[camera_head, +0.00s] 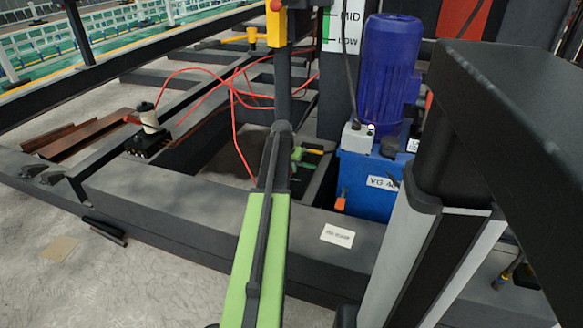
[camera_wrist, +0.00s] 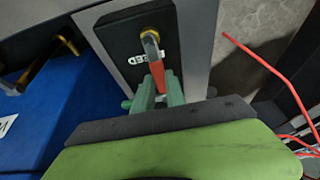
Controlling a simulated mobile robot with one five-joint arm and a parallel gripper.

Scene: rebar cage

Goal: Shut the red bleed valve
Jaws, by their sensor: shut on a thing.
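The red bleed valve lever (camera_wrist: 158,75) shows in the wrist view, running down and slightly right from its brass valve body (camera_wrist: 150,40). The valve sits on a black plate (camera_wrist: 125,45) with white lettering that is partly covered by the lever. My gripper (camera_wrist: 157,88) has its green fingers shut around the lower end of the red lever. The lever's tip is hidden between the fingers. In the head view I cannot make out the valve or the grip for certain.
In the head view, a blue motor (camera_head: 388,75) stands on a blue tank (camera_head: 365,190) right of my arm. Loose red hoses (camera_head: 233,95) hang to the left. A red hose (camera_wrist: 265,62) also crosses the wrist view's right side. Dark frame beams (camera_head: 190,210) surround a recess.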

